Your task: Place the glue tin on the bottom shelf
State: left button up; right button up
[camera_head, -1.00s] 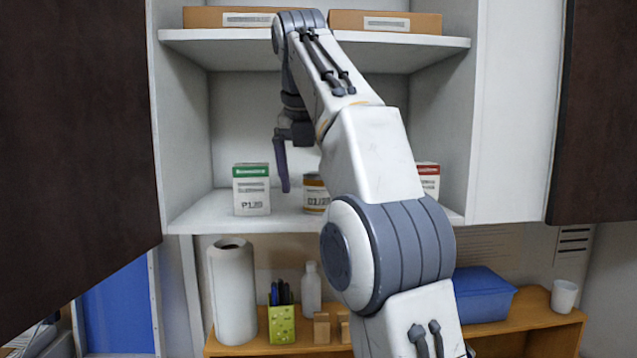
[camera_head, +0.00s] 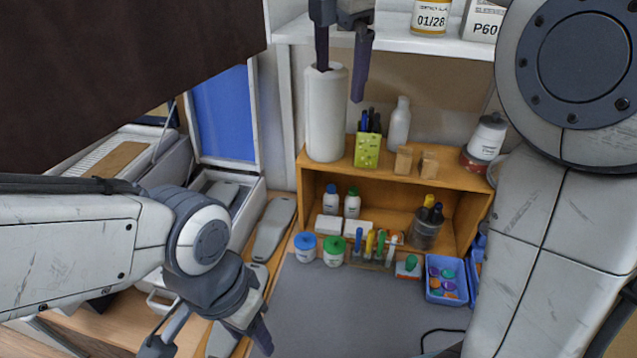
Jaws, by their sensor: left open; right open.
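A tin with a white and orange-brown label reading 01/28 (camera_head: 431,17) stands on the white cabinet shelf (camera_head: 385,40), its top cut off by the picture edge. It appears to be the glue tin. My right gripper (camera_head: 341,82) is open and empty, pointing down at the top centre, left of the tin and apart from it. Its fingers show in front of the shelf edge and the white paper roll. My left gripper (camera_head: 208,343) is open and empty at the lower left, over the wooden worktop and pale insole shapes.
A white box labelled P60 (camera_head: 482,20) stands right of the tin. Below, a wooden rack (camera_head: 370,178) holds the paper roll (camera_head: 326,125), a pen cup, bottles and jars. The dark cabinet door (camera_head: 110,70) hangs at upper left. The grey mat (camera_head: 345,305) is mostly clear.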

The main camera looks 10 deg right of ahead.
jog(key=s+a+f+m+g+y, duration=0.1)
jog(key=s+a+f+m, duration=0.25)
jog(key=s+f, duration=0.2)
jog(key=s+a+f+m, duration=0.3)
jog(key=s+a+f, duration=0.1)
jog(key=f, duration=0.3)
jog(key=s+f+m+g, duration=0.2)
jog(key=s+f+m, duration=0.6)
jog(key=s+f, duration=0.6)
jog(key=shift+s+a+y, duration=0.15)
jog(key=shift+s+y, duration=0.25)
jog(key=shift+s, duration=0.1)
jog(key=shift+m, duration=0.25)
